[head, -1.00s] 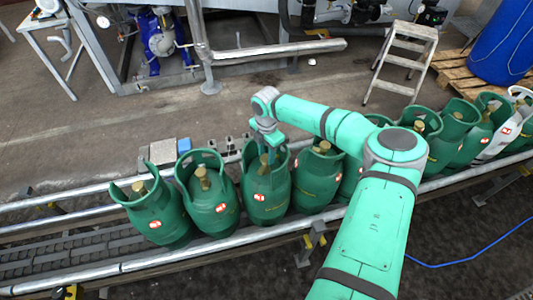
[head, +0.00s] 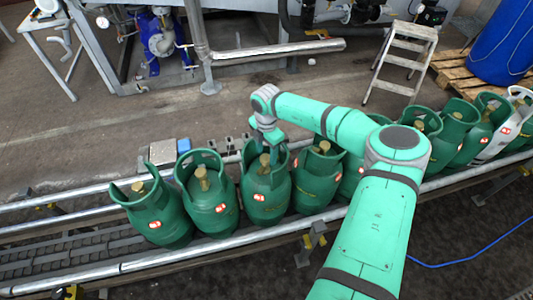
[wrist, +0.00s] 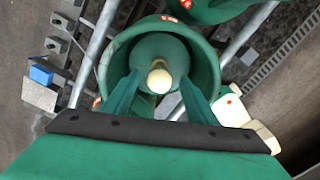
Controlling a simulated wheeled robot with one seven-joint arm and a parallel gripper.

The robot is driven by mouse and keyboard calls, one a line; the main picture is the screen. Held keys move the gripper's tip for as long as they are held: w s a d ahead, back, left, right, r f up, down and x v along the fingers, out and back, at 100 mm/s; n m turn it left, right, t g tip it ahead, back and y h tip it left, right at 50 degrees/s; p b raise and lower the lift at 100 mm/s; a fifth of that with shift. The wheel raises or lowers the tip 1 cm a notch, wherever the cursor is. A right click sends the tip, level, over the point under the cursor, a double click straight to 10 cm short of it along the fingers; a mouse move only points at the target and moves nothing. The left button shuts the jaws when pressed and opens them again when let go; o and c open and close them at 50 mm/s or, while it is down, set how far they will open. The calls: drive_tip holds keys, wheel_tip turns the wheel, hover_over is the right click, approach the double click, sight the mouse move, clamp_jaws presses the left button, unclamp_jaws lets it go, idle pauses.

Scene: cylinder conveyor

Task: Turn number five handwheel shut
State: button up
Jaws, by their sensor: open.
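A row of green gas cylinders stands on the conveyor. My gripper (head: 270,156) is over the third cylinder from the left (head: 266,196), inside its collar. In the wrist view that cylinder's brass handwheel (wrist: 159,79) lies between and just beyond my two green fingers (wrist: 160,98). The fingers are open, one on each side, with gaps to the handwheel. It also shows in the head view (head: 264,161), partly covered by the gripper. I cannot read which cylinder is number five.
Neighbouring cylinders stand close on both sides, such as the second (head: 212,205) and fourth (head: 317,185). A white cylinder (head: 497,140) is farther right. Conveyor rails (head: 90,273) run along the row. A step stool (head: 404,60) stands behind on the floor.

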sight(266, 157)
wheel_tip(266, 157, up, 10)
idle(0.4)
idle(0.3)
